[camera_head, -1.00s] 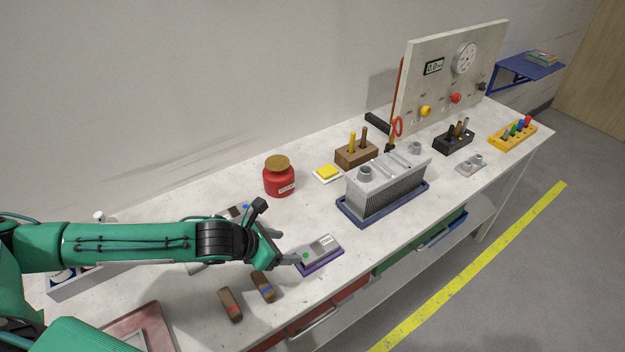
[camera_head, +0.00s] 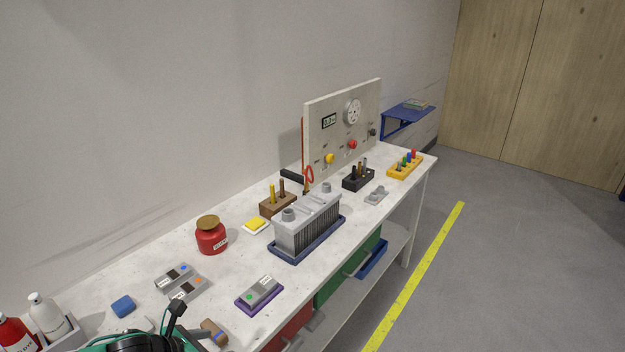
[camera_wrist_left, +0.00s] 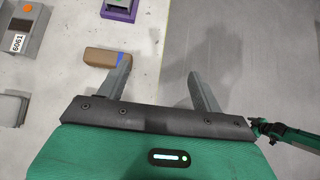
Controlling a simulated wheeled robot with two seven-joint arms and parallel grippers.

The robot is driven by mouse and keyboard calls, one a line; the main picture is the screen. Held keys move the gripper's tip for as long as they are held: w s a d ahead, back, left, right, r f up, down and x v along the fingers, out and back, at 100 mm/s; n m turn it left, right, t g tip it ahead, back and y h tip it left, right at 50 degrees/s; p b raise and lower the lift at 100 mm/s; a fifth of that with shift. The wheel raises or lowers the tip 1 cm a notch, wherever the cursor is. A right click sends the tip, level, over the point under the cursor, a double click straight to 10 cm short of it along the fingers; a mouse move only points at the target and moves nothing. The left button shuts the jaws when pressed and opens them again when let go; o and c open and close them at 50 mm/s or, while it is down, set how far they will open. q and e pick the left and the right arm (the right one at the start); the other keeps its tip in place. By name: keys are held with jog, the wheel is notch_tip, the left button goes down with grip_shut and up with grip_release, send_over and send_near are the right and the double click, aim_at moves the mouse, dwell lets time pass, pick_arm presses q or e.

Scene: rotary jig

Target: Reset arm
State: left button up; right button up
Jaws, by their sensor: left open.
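My left arm shows only at the bottom edge of the head view, its gripper mostly cut off. In the left wrist view my left gripper (camera_wrist_left: 163,78) is open, with nothing between its fingers. It hangs over the bench's front edge, with grey floor below the right finger. A brown block with a blue band (camera_wrist_left: 106,57) lies on the bench beside the left finger; it also shows in the head view (camera_head: 213,330). A green arm with a dark end (camera_wrist_left: 262,127), seemingly my right one, shows at the right of the wrist view; its jaws are unclear.
A grey device on a purple base (camera_head: 259,292) lies near the front edge. A finned grey block (camera_head: 307,224) stands in a blue tray. A red jar (camera_head: 211,238), a wooden holder (camera_head: 277,206) and an upright panel (camera_head: 343,125) stand further back. Floor (camera_head: 500,250) in front is clear.

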pick_arm(q)
jog(key=s+d+n, duration=0.6)
jog(key=d+n, duration=0.5)
jog(key=n, duration=0.6)
jog(key=s+a+f+n+g+y, duration=0.25)
jog(key=s+a+n, duration=0.45)
jog(key=n, duration=0.5)
jog(key=s+a+f+n+g+y, duration=0.2)
jog(key=s+a+f+n+y, duration=0.3)
jog(key=s+n, duration=0.6)
notch_tip(320, 180, down, 28)
jog(key=w+n+h, duration=0.1)
jog(key=w+h, duration=0.1)
jog(key=s+a+f+g, duration=0.1)
jog(key=s+a+f, duration=0.1)
jog(key=s+f, duration=0.8)
jog(key=s+a+f+g, duration=0.1)
jog(key=s+f, duration=0.8)
jog(key=f, duration=0.2)
jog(key=shift+s+a, duration=0.35)
pick_arm(e)
jog(key=shift+w, duration=0.35)
